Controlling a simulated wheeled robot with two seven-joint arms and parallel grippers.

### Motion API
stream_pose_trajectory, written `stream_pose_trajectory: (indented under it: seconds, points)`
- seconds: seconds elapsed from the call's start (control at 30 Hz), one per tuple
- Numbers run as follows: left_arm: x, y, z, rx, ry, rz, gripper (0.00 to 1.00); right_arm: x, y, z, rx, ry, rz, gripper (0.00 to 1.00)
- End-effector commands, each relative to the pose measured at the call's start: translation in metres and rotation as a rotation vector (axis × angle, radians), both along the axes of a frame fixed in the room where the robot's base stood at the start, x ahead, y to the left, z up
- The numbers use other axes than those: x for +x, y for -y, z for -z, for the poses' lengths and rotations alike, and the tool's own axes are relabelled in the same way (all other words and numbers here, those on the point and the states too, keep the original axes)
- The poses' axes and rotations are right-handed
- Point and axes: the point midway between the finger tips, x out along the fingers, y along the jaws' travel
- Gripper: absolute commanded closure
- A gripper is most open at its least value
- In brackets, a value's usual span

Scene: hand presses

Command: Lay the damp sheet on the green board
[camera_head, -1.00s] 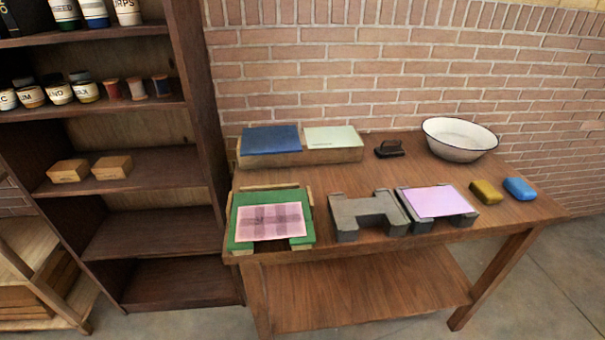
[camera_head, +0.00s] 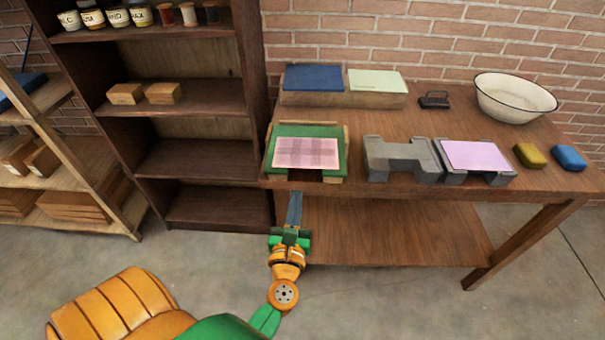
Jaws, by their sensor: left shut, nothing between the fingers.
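A pink sheet with a darker check pattern (camera_head: 307,153) lies flat on the green board (camera_head: 340,143) at the left front of the table. Whether it is damp I cannot tell. My left gripper (camera_head: 294,197) is shut and empty, just in front of the table's front edge and below the board. It is apart from the sheet. A plain lilac sheet (camera_head: 475,156) lies on a grey block to the right. My right gripper is out of view.
A grey notched block (camera_head: 390,160) stands between the two sheets. Behind are a wooden tray (camera_head: 345,98) with blue and pale green sheets, a dark handled tool (camera_head: 434,100) and a white basin (camera_head: 513,98). Yellow (camera_head: 528,155) and blue (camera_head: 568,158) blocks sit at right.

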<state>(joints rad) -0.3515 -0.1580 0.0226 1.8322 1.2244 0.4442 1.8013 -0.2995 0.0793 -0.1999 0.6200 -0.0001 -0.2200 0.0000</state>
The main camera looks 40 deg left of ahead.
Motion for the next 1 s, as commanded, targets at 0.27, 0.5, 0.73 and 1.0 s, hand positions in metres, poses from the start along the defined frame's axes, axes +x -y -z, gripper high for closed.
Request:
stream_pose_trajectory:
  seconds: [0.27,0.5,0.73,1.0]
  points:
    - [0.049,-0.026,0.0,0.002,0.0,0.001,1.0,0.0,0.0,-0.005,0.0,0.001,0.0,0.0]
    - [0.067,-0.036,0.001,0.003,-0.003,0.001,1.0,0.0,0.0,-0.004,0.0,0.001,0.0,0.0]
    - [0.068,-0.036,0.001,0.003,-0.003,0.002,1.0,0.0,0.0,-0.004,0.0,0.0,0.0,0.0]
    - [0.075,-0.04,0.002,0.003,-0.001,0.001,1.0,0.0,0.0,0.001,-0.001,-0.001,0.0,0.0]
